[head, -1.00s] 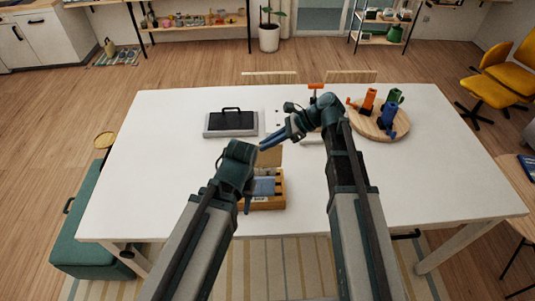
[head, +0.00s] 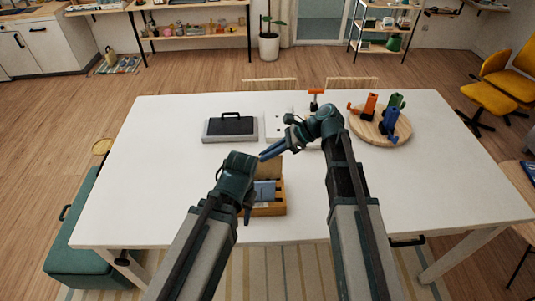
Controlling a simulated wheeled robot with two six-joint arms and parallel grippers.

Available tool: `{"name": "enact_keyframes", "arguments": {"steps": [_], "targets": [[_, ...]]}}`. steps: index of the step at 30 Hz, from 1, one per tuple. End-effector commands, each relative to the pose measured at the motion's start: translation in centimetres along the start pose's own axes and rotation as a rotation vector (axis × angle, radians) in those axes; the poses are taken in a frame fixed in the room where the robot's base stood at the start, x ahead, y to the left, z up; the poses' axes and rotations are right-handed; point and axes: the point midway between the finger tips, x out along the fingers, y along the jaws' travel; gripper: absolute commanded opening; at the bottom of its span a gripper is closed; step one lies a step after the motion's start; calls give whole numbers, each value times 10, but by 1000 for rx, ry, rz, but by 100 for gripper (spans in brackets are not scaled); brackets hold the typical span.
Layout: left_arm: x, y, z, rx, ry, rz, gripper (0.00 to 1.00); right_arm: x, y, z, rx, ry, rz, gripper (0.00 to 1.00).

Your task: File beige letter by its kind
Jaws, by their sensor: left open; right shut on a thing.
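A wooden letter box (head: 274,210) stands near the front edge of the white table, with blue and dark pieces in its compartments. The beige letter (head: 271,168) is upright at the back of the box, held by my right gripper (head: 269,155), which is shut on it. I cannot tell whether its lower edge is inside a compartment. My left gripper (head: 246,211) is open at the box's left side, pointing down, and its fingers are partly hidden by its wrist.
A dark case with a handle (head: 232,126) lies behind the box. A white dotted panel (head: 278,127) is beside it, partly covered by my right arm. A round wooden board (head: 370,130) with coloured figures is at the back right. The table's right side is clear.

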Motion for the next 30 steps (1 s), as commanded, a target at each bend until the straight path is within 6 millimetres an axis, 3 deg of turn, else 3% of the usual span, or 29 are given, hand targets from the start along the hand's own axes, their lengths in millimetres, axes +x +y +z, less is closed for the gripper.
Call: {"name": "enact_keyframes", "arguments": {"steps": [15,30], "targets": [[45,4,-3,6,0,-1,45,28,0,-36,0,0,0,0],[48,4,-3,6,0,-1,45,30,0,-38,0,0,0,0]]}}
